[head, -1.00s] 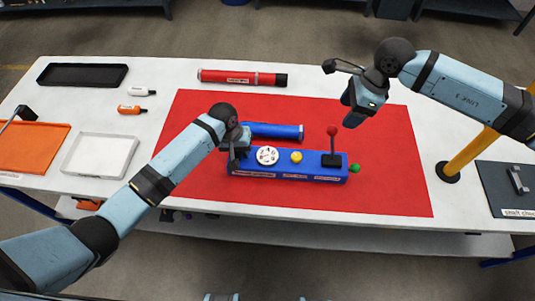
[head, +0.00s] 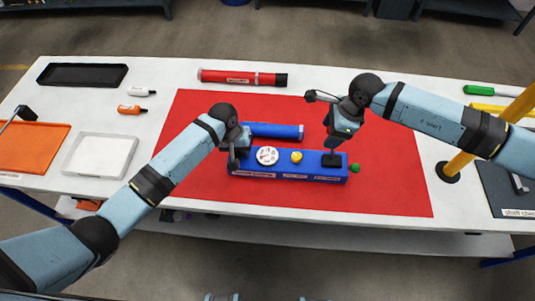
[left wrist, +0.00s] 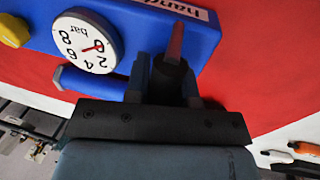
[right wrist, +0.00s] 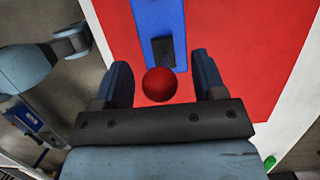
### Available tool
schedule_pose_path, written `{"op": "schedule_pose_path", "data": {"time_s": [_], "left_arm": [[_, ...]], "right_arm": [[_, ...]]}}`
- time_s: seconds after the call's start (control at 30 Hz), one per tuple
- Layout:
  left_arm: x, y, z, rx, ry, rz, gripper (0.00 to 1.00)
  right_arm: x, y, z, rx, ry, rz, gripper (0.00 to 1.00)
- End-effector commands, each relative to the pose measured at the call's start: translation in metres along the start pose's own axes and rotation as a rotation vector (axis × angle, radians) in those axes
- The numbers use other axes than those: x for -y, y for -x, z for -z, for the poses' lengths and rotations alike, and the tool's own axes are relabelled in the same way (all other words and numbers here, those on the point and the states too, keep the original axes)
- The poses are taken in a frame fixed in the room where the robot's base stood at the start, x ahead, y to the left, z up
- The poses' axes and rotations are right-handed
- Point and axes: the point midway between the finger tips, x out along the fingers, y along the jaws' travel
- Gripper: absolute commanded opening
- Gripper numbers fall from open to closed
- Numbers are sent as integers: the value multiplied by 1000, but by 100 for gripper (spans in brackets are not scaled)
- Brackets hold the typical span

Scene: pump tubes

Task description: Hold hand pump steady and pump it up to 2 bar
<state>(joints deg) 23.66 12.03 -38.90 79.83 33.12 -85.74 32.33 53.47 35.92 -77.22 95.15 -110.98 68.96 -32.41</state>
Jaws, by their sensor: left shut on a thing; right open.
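The blue hand pump (head: 318,177) lies on the red mat (head: 390,190). It carries a white gauge (head: 267,156), a yellow knob (head: 297,157), a black lever base (head: 332,160) and a green end knob (head: 355,168). My left gripper (head: 236,158) is shut on a dark post with a reddish rod (left wrist: 176,42) at the pump's left end. The gauge (left wrist: 88,42) shows inverted in the left wrist view; its red needle points right, near 0. My right gripper (head: 337,142) is open above the lever. The lever's red ball (right wrist: 159,84) is between its spread fingers, hidden in the head view.
A blue cylinder (head: 275,131) lies right behind the pump. A red cylinder (head: 242,78) lies at the table's back. A white tray (head: 100,154), an orange tray (head: 35,148) and small bottles are at left. A yellow post (head: 480,148) stands at right.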

Motion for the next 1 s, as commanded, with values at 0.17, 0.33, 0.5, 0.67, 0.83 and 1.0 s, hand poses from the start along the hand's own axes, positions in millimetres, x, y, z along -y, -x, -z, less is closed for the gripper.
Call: {"op": "schedule_pose_path", "data": {"time_s": [0.17,0.33,0.5,0.67,0.83,1.0], "left_arm": [[0,1,1,-1,0,0,0],[0,1,0,-1,0,0,0],[0,1,0,-1,0,0,0],[0,1,0,-1,0,-1,0],[0,1,0,-2,-1,-1,0],[-1,1,1,-2,-2,-1,0]], "right_arm": [[0,0,0,0,0,0,57],[0,0,0,0,0,0,18],[0,0,0,0,0,0,10],[0,-2,1,0,0,0,10],[0,-4,1,-1,0,-1,10],[-1,-4,4,14,-2,-3,10]]}}
